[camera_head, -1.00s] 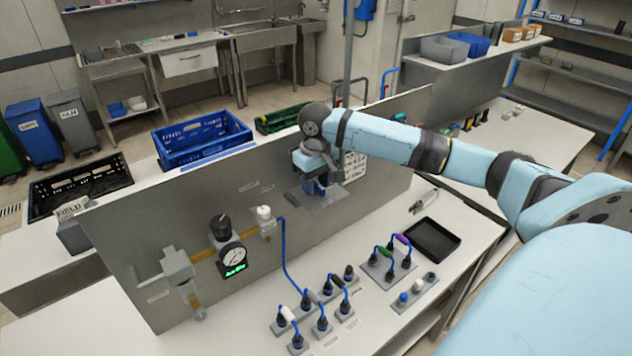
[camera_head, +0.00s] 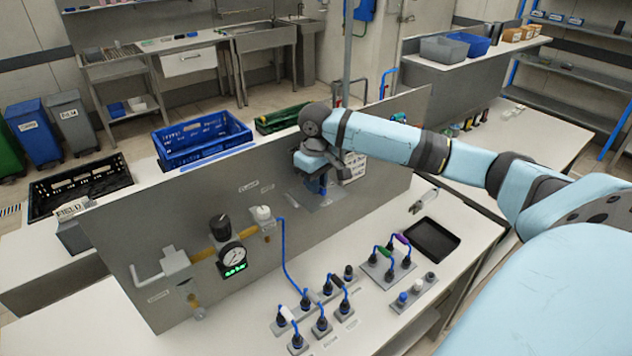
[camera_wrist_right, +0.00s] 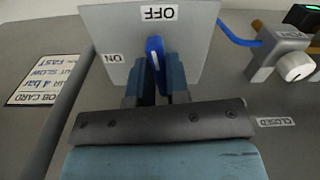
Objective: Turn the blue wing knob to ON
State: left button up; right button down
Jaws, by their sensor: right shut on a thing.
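The blue wing knob (camera_wrist_right: 155,50) sits on a grey plate (camera_wrist_right: 198,35) on the upright panel. In the right wrist view the plate carries an OFF label (camera_wrist_right: 158,13) and an ON label (camera_wrist_right: 113,58); the knob's visible end points near the OFF side, slightly tilted. My right gripper (camera_wrist_right: 156,82) is shut on the knob, one finger on each side of it. In the head view my right gripper (camera_head: 318,186) is against the panel, and my wrist hides most of the knob. My left gripper is not in view.
The upright grey panel (camera_head: 150,225) also holds a gauge (camera_head: 232,256), a black knob (camera_head: 220,226) and a white valve knob (camera_head: 263,212). Plugs with blue cables and a black tray (camera_head: 432,240) are on the bench in front. A job card (camera_wrist_right: 48,80) is beside the plate.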

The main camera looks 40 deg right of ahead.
jog(key=n, duration=0.3)
jog(key=shift+n, duration=0.3)
jog(key=n, duration=0.3)
jog(key=shift+d, duration=0.1)
jog(key=n, duration=0.4)
jog(key=shift+w+n, duration=0.1)
jog(key=shift+n, duration=1.8)
jog(key=c, duration=1.1)
grip_release()
jog(key=shift+r, duration=0.1)
